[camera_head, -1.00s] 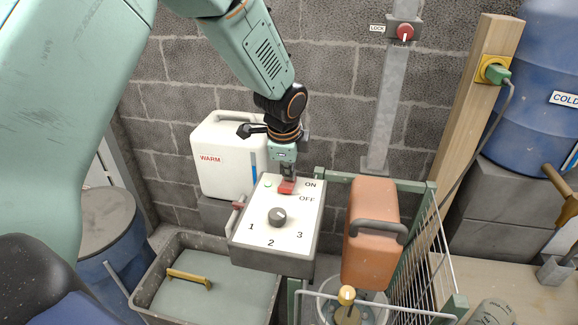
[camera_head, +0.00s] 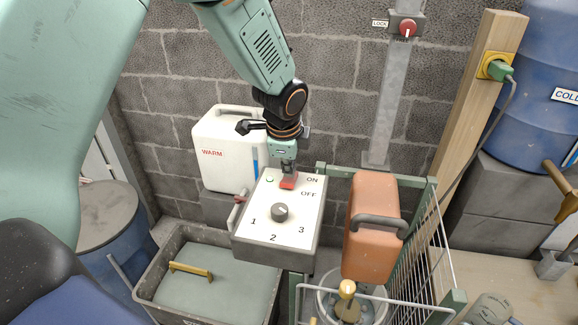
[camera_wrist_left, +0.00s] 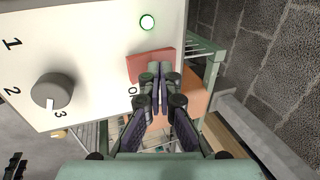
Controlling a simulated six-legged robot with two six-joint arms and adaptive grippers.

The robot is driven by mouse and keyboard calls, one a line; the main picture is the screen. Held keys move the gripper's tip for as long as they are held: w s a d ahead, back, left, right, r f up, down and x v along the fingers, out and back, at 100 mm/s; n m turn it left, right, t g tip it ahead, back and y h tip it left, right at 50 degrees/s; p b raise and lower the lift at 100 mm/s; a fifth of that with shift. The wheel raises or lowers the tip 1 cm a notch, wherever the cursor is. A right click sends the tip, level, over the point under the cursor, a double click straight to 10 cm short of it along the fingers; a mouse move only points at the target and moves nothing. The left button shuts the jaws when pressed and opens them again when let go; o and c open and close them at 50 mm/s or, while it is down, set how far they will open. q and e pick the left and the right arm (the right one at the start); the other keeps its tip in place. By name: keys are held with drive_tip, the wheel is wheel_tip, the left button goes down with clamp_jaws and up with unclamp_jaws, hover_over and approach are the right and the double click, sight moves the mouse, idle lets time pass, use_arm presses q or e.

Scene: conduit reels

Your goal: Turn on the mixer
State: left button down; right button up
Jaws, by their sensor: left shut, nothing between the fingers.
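The mixer's control box (camera_head: 270,243) has a white sloped face with a grey knob (camera_head: 280,212), numbers 1 to 3, and a red switch (camera_head: 287,183) beside ON and OFF. The switch also shows in the left wrist view (camera_wrist_left: 150,64). A round indicator (camera_wrist_left: 147,22) there is pale with a green rim; I cannot tell whether it is lit. My left gripper (camera_head: 289,175) is shut and empty, its tips right at the switch; contact is unclear. The fingers (camera_wrist_left: 160,70) hide part of the switch and the OFF lettering. My right gripper is not in view.
An orange-brown machine with a grey handle (camera_head: 372,235) stands right of the box, inside a green wire guard (camera_head: 432,240). A white WARM container (camera_head: 222,170) is behind. A grey bin (camera_head: 165,248) lies left. A red LOCK knob (camera_head: 407,28) is on a post.

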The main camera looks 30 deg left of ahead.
sight(289, 181)
use_arm(q)
drive_tip(key=p+v, duration=0.3)
drive_tip(key=shift+w+r, duration=0.2)
drive_tip(key=shift+r, duration=0.25)
wheel_tip(289, 181, up, 10)
drive_tip(key=shift+s, duration=0.25)
drive_tip(key=shift+w+f, duration=0.1)
drive_tip(key=shift+f, duration=0.1)
